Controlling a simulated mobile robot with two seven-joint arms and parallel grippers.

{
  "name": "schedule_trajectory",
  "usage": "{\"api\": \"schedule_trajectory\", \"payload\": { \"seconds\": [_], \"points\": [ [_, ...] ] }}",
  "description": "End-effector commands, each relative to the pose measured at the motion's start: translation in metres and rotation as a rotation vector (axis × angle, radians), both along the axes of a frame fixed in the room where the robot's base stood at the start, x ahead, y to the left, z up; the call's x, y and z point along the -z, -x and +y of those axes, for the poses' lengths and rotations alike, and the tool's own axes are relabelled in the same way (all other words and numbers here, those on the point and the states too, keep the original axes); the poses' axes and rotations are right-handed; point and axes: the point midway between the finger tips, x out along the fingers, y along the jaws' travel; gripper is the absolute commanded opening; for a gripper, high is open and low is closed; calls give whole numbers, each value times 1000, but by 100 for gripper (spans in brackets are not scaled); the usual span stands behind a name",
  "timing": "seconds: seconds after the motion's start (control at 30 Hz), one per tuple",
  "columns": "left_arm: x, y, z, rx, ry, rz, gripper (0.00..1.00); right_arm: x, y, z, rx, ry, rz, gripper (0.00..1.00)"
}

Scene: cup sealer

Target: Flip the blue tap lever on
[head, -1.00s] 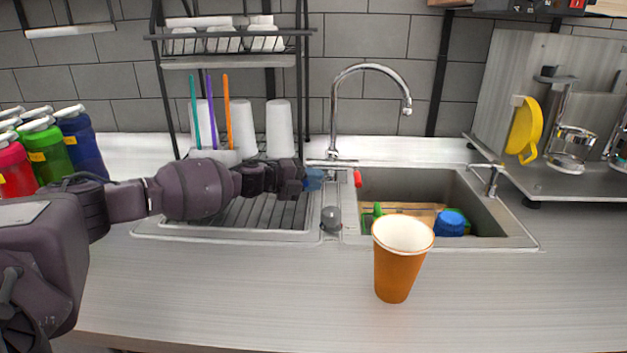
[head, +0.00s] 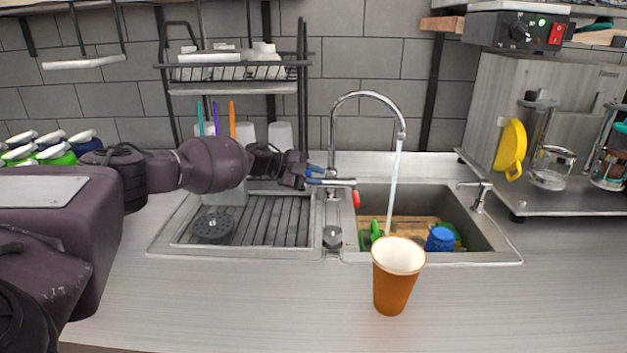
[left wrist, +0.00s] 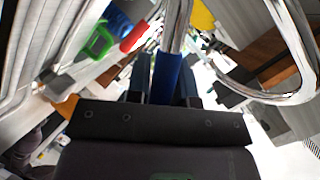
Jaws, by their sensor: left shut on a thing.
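The chrome tap (head: 366,97) stands behind the sink, and a stream of water (head: 393,185) runs from its spout into the basin. The blue tap lever (head: 316,170) is at the left of the tap's base; it also shows in the left wrist view (left wrist: 167,75), between the fingers. My left gripper (head: 308,176) is shut on the blue lever. A red lever (head: 356,198) sits on the right side of the tap. My right gripper is not in view.
An orange cup (head: 397,280) stands on the counter in front of the sink (head: 490,240). A blue cup (head: 440,239) and green things lie in the basin. A dish rack (head: 235,88) stands at the back left. The front counter is mostly clear.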

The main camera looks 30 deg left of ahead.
Motion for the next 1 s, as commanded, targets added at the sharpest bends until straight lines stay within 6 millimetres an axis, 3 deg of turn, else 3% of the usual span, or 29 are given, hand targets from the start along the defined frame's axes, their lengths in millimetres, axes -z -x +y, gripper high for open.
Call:
{"api": "schedule_trajectory", "payload": {
  "seconds": [0.43, 0.8, 0.83, 1.0],
  "points": [
    [-10, -8, 5, -1, 69, 110, 0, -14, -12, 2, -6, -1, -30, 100],
    [-11, -9, 5, -1, 73, 112, 0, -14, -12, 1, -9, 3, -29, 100],
    [-11, -9, 5, -1, 73, 112, 25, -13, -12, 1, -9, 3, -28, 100],
    [-11, -9, 5, -2, 71, 112, 47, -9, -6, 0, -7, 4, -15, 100]
  ]
}}
